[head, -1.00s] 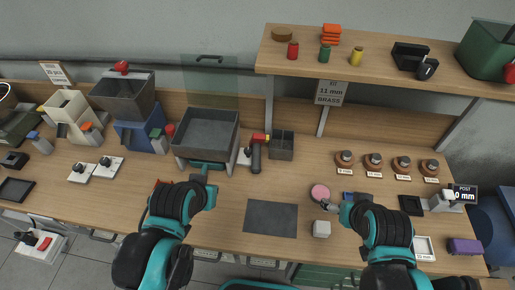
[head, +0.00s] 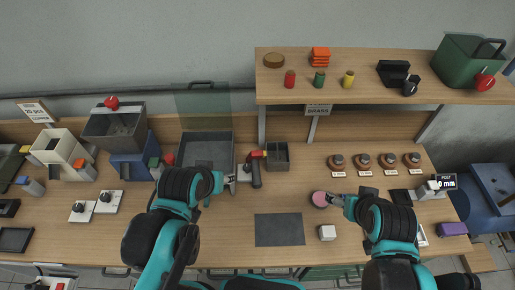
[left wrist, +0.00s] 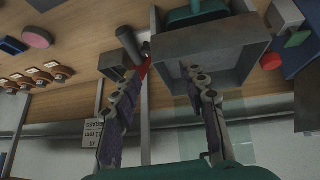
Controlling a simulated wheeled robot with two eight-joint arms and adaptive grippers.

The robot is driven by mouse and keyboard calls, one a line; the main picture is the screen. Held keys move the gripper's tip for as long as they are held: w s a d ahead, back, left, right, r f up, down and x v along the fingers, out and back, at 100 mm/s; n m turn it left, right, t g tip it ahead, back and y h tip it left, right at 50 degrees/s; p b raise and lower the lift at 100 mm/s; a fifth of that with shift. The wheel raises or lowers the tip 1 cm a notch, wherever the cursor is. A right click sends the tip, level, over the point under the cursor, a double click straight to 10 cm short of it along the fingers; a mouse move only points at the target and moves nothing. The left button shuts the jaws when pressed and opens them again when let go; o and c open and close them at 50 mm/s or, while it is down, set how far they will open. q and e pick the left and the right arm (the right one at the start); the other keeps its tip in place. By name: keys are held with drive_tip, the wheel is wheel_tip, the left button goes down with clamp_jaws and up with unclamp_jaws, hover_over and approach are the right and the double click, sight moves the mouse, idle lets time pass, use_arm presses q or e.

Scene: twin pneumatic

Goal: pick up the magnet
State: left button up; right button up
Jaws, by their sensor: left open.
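No thing is labelled as the magnet. A dark tool with a red and yellow head (head: 255,168) stands beside the grey tray (head: 205,137); I cannot tell whether it is the magnet. My left gripper (head: 231,183) is open, just left of this tool and near the tray's front right corner. In the left wrist view the open fingers (left wrist: 163,72) have nothing held between them, and the dark tool (left wrist: 130,45) shows by the left finger. My right gripper (head: 335,200) is beside a pink disc (head: 320,199); its fingers are too small to read.
A small grey box (head: 278,156) stands right of the tool. Several brown knobs (head: 337,162) sit at the right, below a wooden shelf (head: 390,96). Hoppers (head: 115,128) stand at the left.

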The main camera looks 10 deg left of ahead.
use_arm(q)
wheel_tip(320, 180, up, 4)
drive_tip(key=w+n+p, duration=0.3)
drive_tip(key=n+g+h, duration=0.1)
drive_tip(key=n+h, duration=0.1)
drive_tip(key=n, duration=0.8)
approach(254, 153)
drive_tip(key=w+f+n, duration=0.1)
drive_tip(key=f+n, duration=0.1)
drive_tip(key=f, duration=0.1)
drive_tip(key=w+d+f+n+b, duration=0.1)
drive_tip(key=w+f+n, duration=0.1)
drive_tip(key=f, duration=0.1)
drive_tip(key=w+d+f+n+h+b, duration=0.1)
drive_tip(key=w+f+n, duration=0.1)
drive_tip(key=f, duration=0.1)
drive_tip(key=shift+w+g, duration=0.15)
drive_tip(key=shift+g, duration=0.25)
use_arm(e)
wheel_tip(254, 153, up, 2)
drive_tip(key=shift+a+r, duration=0.1)
drive_tip(key=shift+a, duration=0.05)
use_arm(q)
clamp_jaws()
drive_tip(key=shift+r, duration=0.1)
